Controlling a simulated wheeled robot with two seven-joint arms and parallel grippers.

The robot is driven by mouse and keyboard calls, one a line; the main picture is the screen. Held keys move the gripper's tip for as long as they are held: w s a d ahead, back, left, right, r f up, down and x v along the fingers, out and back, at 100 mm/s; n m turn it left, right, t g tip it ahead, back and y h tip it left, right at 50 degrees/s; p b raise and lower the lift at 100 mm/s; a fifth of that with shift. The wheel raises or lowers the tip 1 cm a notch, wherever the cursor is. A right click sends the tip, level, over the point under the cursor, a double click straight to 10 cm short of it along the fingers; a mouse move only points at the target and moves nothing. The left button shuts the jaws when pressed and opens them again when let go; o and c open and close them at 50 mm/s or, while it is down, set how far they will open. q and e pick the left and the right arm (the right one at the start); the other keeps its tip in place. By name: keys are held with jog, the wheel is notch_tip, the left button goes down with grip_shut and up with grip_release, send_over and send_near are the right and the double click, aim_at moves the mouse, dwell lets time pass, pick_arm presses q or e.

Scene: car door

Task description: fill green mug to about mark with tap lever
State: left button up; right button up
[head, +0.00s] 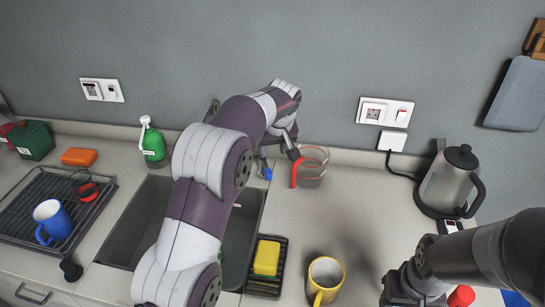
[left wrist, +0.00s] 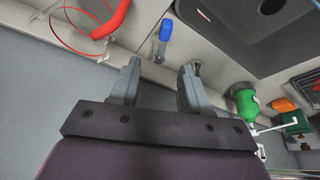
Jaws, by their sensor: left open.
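A blue-gripped lever (head: 265,170), which looks like the tap lever, stands at the sink's right back corner. In the left wrist view the blue lever (left wrist: 165,32) lies just beyond and between my fingertips, not clasped. My left gripper (head: 283,150) is open and empty; its spread fingers show in the left wrist view (left wrist: 161,65). My left arm covers much of the sink (head: 135,235) and hides the tap spout. I see no green mug; a blue mug (head: 52,220) and a yellow mug (head: 325,278) show. My right gripper (head: 408,287) is low at the right, its jaws unclear.
A clear jug with red handle (head: 311,166) stands right beside the left gripper. A kettle (head: 452,180) is at the right. A green bottle (head: 153,145) stands behind the sink. A yellow sponge (head: 266,257) lies in front. The middle right counter is clear.

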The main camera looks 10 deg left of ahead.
aim_at(268, 170)
pick_arm(q)
jog(key=x, duration=0.6)
jog(key=s+p+x, duration=0.1)
jog(key=x, duration=0.3)
jog(key=shift+a+f, duration=0.1)
jog(key=shift+f, duration=0.05)
jog(key=shift+w+f, duration=0.1)
jog(key=shift+f, duration=0.15)
jog(key=shift+s+f, duration=0.1)
jog(key=shift+s, duration=0.1)
jog(key=shift+w+f, duration=0.1)
jog(key=shift+w, duration=0.05)
grip_shut()
jog(key=shift+a, duration=0.15)
pick_arm(e)
jog(key=shift+s+r, duration=0.5)
jog(key=shift+s, duration=0.35)
